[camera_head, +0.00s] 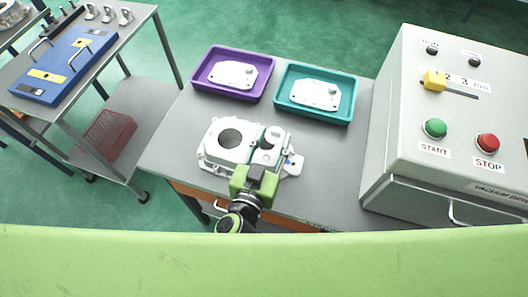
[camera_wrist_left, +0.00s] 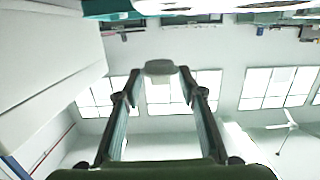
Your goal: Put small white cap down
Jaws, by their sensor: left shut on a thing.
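My left gripper (camera_head: 260,168) is at the front edge of the table, over the right part of a white casting (camera_head: 228,140). In the left wrist view the two fingertips (camera_wrist_left: 157,76) close on a small pale cap (camera_wrist_left: 159,67), which shows as a grey-white disc between them. In the head view the cap is hard to tell apart from the white parts around the fingers. I cannot tell whether it touches anything below. My right gripper is not in view.
A purple tray (camera_head: 199,83) and a teal tray (camera_head: 281,99) stand at the back of the grey table (camera_head: 172,143), each holding a white plate. A grey control box (camera_head: 402,118) with buttons stands at right. A cart with a blue board (camera_head: 66,59) stands at left.

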